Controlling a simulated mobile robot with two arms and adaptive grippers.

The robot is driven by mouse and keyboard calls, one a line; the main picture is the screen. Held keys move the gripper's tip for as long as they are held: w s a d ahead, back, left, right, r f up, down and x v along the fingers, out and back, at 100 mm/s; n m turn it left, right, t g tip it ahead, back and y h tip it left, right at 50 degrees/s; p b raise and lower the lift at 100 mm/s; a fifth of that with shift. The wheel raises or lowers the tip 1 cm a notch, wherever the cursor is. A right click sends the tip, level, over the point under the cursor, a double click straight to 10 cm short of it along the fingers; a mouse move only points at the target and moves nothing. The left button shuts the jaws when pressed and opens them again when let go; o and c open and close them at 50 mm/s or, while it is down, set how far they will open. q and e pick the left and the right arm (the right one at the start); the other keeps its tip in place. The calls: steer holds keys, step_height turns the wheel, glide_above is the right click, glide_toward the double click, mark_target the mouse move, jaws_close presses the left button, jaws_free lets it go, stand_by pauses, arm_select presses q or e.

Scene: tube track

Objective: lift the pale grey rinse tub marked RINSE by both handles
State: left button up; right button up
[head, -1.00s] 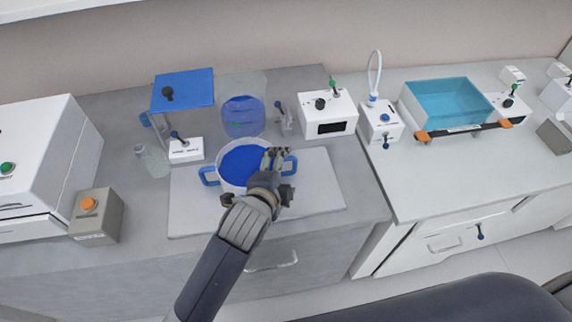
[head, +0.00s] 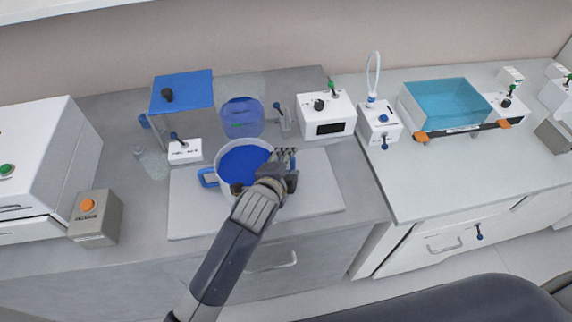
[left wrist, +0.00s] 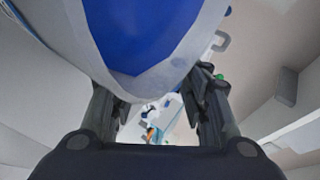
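A round pale grey tub (head: 226,191) with blue contents (head: 243,162) stands on a light board on the left counter. I take it for the rinse tub; no RINSE marking shows. Its left blue handle (head: 207,177) is clear in the head view; its right handle is hidden behind my left gripper. My left gripper (head: 284,165) is at the tub's right side. My right gripper is not in view.
The light board (head: 320,190) has bare room right of the tub. Behind stand a blue-filled clear container (head: 242,118), a blue-topped stand (head: 183,90) and a white box (head: 327,113). A teal tank (head: 447,103) with orange handles stands on the right counter.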

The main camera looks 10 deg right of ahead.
arm_select(q)
steer(key=shift+s+a+f, duration=0.1)
steer(key=shift+f, duration=0.2)
jaws_close()
steer(key=shift+s+f, duration=0.1)
steer(key=shift+f, duration=0.05)
steer(key=o, duration=1)
jaws_free()
steer(key=shift+f, duration=0.1)
steer(key=shift+c, duration=0.2)
steer(key=shift+w, duration=0.2)
steer(key=shift+s+a+r, duration=0.15)
steer(key=shift+s+r, duration=0.15)
steer(key=shift+r, duration=0.05)
steer(key=v, duration=1.1)
steer(key=shift+s+r, duration=0.1)
